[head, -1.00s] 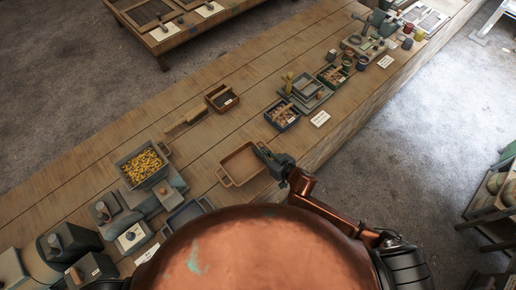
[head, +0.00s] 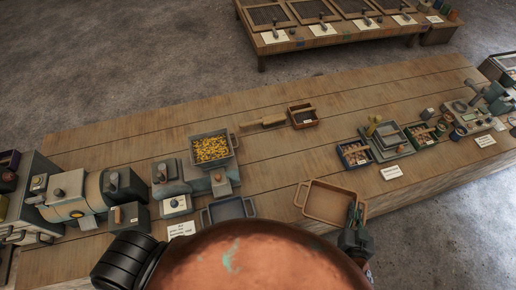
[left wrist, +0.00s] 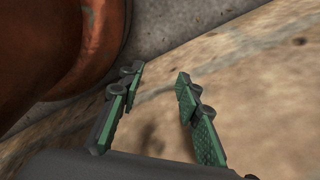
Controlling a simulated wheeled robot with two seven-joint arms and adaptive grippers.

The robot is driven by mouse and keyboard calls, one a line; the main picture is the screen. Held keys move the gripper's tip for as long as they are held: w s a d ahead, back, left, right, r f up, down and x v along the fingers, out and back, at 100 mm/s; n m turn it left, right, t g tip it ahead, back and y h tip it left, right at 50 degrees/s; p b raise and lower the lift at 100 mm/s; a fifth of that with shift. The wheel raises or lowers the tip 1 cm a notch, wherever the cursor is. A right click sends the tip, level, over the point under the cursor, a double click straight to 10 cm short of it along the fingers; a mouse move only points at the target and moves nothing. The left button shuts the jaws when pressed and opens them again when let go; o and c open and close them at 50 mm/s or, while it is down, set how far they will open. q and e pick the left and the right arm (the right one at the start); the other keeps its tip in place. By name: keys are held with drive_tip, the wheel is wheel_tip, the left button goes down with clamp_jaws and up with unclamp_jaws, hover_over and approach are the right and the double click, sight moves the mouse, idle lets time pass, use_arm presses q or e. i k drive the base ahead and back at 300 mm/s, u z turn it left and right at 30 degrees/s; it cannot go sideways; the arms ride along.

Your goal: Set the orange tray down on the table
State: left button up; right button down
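The orange tray (head: 331,217), a shallow empty tray with a loop handle on its left end, is near the table's front edge in the head view. My right gripper (head: 354,212) is at its right end and appears shut on that end, hiding the handle there. The tray looks about level. I cannot tell whether its underside touches the table (head: 275,175) or hangs a little above it. My left gripper (left wrist: 158,76) is open and empty in the left wrist view, its green-padded fingers apart; it does not show in the head view.
A bin of yellow pieces (head: 234,145) stands on a grey machine left of the tray. An empty blue-grey tray (head: 205,218) lies nearer. A brush (head: 263,123), a dark-filled box (head: 304,123) and a blue box (head: 343,160) lie beyond. Bare wood surrounds the tray's far side.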

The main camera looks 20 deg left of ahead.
sight(92, 250)
drive_tip(key=k, duration=0.5)
drive_tip(key=z, duration=1.85)
drive_tip(key=k, duration=3)
drive_tip(key=u, duration=1.9)
drive_tip(key=i, duration=0.5)
drive_tip(key=u, duration=0.05)
